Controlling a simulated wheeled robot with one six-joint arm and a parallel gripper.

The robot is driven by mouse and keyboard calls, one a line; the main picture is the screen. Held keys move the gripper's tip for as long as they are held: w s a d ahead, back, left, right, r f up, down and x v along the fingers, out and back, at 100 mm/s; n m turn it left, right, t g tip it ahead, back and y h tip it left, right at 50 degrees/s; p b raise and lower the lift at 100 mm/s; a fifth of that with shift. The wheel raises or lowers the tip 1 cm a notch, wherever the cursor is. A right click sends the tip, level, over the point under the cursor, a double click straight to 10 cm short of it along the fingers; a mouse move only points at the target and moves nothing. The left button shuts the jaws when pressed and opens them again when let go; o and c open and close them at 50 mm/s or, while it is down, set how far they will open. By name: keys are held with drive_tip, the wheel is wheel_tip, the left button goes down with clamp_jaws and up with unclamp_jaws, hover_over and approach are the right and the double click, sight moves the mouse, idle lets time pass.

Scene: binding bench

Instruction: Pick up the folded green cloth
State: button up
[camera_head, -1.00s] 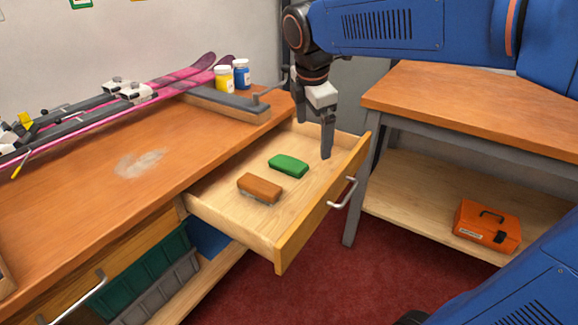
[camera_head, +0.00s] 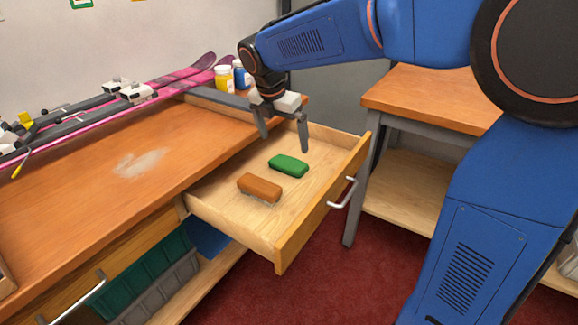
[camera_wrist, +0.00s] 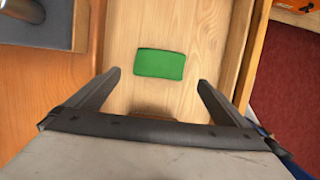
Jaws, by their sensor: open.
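The folded green cloth (camera_head: 289,166) lies flat in the open drawer (camera_head: 234,231), beside a brown brush-like block (camera_head: 259,188). In the wrist view the cloth (camera_wrist: 160,64) lies just ahead of the fingertips, roughly centred between them and not touched. My gripper (camera_head: 284,148) is open and empty, hanging above the back part of the drawer. In the wrist view its two fingers (camera_wrist: 158,82) are spread wide. A dark shape near the gripper's base in the wrist view is mostly hidden.
The drawer's front panel and handle (camera_head: 343,194) stand out to the right. The wooden bench top (camera_head: 75,215) lies to the left, holding skis (camera_head: 150,92), a yellow jar (camera_head: 223,79) and a blue jar (camera_head: 241,75). A second bench (camera_head: 425,95) stands at right.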

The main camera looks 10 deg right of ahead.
sight(289, 162)
drive_tip(key=x, duration=0.9)
drive_tip(key=shift+d+f, duration=0.1)
drive_tip(key=shift+f, duration=0.25)
drive_tip(key=shift+c, duration=0.6)
drive_tip(key=c, duration=0.7)
